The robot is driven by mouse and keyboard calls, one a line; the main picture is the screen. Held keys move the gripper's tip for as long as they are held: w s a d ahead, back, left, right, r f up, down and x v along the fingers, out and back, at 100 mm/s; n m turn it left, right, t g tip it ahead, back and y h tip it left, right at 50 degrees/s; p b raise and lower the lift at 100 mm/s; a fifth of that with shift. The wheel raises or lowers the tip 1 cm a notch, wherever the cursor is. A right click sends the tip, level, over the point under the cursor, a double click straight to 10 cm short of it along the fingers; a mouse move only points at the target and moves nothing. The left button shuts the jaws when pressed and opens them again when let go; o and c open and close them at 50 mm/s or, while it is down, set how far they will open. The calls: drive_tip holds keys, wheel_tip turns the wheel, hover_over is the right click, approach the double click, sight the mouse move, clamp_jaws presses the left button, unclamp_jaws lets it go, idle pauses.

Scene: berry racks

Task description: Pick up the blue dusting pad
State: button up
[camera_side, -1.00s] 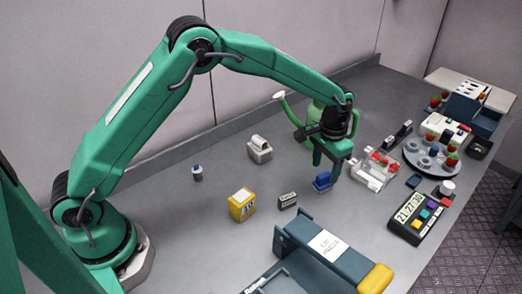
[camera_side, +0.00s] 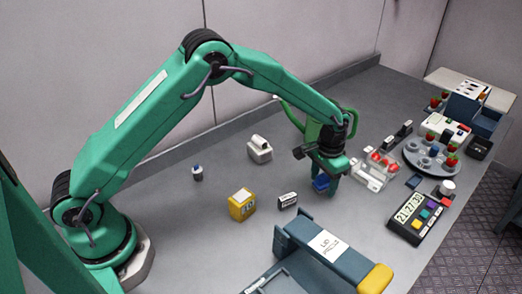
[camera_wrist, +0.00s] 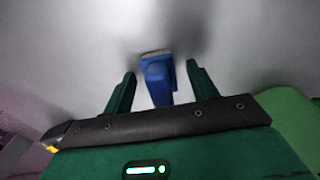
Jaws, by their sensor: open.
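The blue dusting pad (camera_side: 321,183) rests on the grey table, partly hidden by my gripper in the side view. In the wrist view the pad (camera_wrist: 157,80) shows a blue body with a pale edge at its far end. My gripper (camera_wrist: 160,82) is open, with one green finger on each side of the pad and a gap visible on both sides. In the side view my gripper (camera_side: 329,182) is low over the pad, its fingers reaching down around it.
A clear tray with red berries (camera_side: 373,169) stands close to the right of my gripper. A small grey block (camera_side: 287,201) and a yellow box (camera_side: 241,205) are to the left. A blue-grey lid press (camera_side: 328,249) lies in front.

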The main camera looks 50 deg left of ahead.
drive_tip(key=shift+c, duration=0.2)
drive_tip(key=c, duration=1)
drive_tip(key=shift+r, duration=0.15)
drive_tip(key=shift+r, duration=0.4)
wheel_tip(320, 180, up, 3)
drive_tip(key=shift+r, duration=0.2)
drive_tip(key=s+d+r, duration=0.2)
drive_tip(key=s, duration=0.1)
drive_tip(key=s+d+r, duration=0.2)
drive_tip(key=d, duration=0.1)
drive_tip(key=s+d+r, duration=0.2)
drive_tip(key=s+d, duration=0.1)
drive_tip(key=shift+s+r, duration=0.3)
